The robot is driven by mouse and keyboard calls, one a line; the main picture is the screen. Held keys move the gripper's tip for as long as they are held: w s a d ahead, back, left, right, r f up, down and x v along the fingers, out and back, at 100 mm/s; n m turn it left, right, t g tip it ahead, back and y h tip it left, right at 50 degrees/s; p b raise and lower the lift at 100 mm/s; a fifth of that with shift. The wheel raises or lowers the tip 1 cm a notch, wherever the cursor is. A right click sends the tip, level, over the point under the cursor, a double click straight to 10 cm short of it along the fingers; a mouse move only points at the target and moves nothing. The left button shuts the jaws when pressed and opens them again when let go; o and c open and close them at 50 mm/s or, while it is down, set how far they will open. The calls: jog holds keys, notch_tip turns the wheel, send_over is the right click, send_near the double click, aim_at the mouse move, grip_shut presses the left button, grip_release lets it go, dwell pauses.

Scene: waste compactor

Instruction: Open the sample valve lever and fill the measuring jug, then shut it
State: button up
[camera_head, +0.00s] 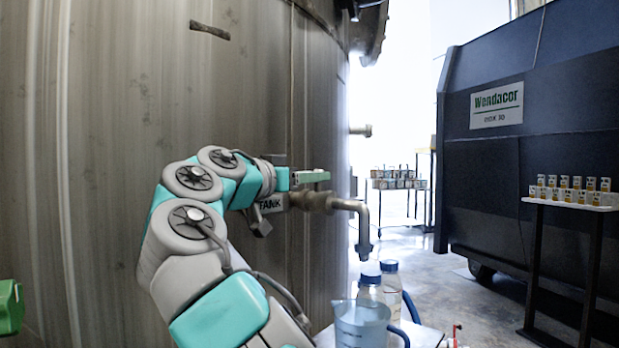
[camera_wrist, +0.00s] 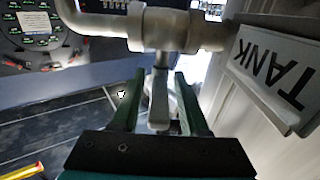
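The sample valve (camera_head: 318,201) sits on a pipe from the tank wall, and its spout (camera_head: 364,240) bends down at the right. In the wrist view the valve body (camera_wrist: 172,30) crosses the top, and its grey lever (camera_wrist: 158,100) extends from it toward my gripper. My gripper (camera_wrist: 158,105) is open, with one green finger on each side of the lever and visible gaps. In the head view my gripper (camera_head: 312,177) is just above the valve; the lever cannot be made out there. The bluish translucent measuring jug (camera_head: 360,326) stands below the spout; its fill level is unclear. No stream shows.
Two blue-capped bottles (camera_head: 389,284) stand close behind the jug on a small table (camera_head: 425,336). The TANK sign (camera_wrist: 275,75) is beside the valve. The large tank (camera_head: 150,90) fills the left. A dark compactor (camera_head: 490,180) and a sample rack table (camera_head: 570,205) are at right.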

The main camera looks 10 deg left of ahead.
jog(key=shift+o, duration=0.4)
jog(key=v, duration=0.8)
dwell(0.8)
jog(key=x, duration=0.5)
jog(key=shift+w+d, duration=0.2)
jog(key=shift+w, duration=0.1)
dwell(0.4)
